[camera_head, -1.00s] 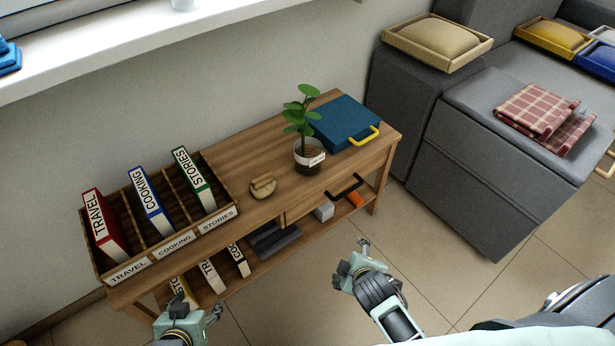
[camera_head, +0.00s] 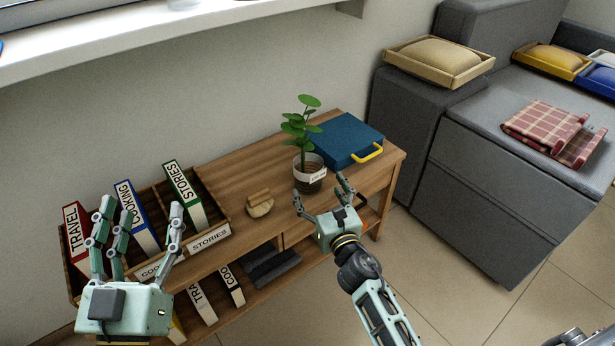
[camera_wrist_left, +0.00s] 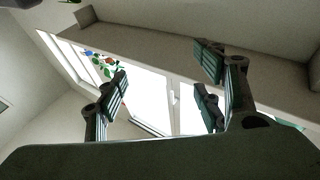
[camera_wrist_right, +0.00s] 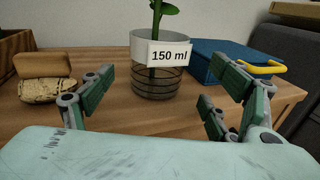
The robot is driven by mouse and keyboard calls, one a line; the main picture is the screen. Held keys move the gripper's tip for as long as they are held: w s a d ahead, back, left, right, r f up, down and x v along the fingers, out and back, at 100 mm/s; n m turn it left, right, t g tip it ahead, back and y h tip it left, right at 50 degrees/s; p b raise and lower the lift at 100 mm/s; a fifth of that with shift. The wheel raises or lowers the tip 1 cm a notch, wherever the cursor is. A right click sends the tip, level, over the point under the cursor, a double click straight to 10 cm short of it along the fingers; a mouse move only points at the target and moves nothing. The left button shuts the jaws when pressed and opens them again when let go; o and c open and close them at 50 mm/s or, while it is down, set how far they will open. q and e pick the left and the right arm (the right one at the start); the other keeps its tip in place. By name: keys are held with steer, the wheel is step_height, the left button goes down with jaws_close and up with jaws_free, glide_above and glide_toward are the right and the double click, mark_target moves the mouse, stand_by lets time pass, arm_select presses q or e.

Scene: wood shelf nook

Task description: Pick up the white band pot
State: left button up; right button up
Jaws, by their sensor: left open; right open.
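The white band pot (camera_head: 308,183) stands upright on the wooden shelf table, holding a green leafy plant (camera_head: 301,128). In the right wrist view the pot (camera_wrist_right: 155,83) has a pale upper band, a dark striped lower part and a "150 ml" label (camera_wrist_right: 170,54). My right gripper (camera_head: 322,190) is open and empty, just in front of the pot and pointing at it; the pot shows between its fingers, not gripped. My left gripper (camera_head: 138,215) is open and empty, raised in front of the book box, fingers up.
A blue case (camera_head: 346,139) with a yellow handle lies right behind the pot. A tan wooden-handled object (camera_head: 260,204) sits to its left. A divided box (camera_head: 211,239) of labelled books fills the table's left end. A grey sofa (camera_head: 465,200) stands at right.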

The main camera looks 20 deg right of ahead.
mark_target(308, 171)
steer(key=shift+w+a, duration=0.1)
steer(key=shift+w, duration=0.35)
steer(key=w+b, duration=0.1)
steer(key=w, duration=0.5)
steer(key=shift+a, duration=0.15)
steer(key=shift+w+r, duration=0.1)
steer(key=shift+w, duration=0.3)
steer(key=c, duration=1.4)
arm_select(q)
steer(key=s+r+t+h, duration=0.1)
steer(key=s+r+t, duration=0.2)
steer(key=r, duration=0.2)
steer(key=shift+r+t, duration=0.3)
steer(key=shift+r, duration=0.1)
arm_select(e)
steer(key=shift+c, duration=0.6)
arm_select(q)
steer(key=shift+w, duration=0.1)
arm_select(e)
steer(key=shift+r, duration=0.15)
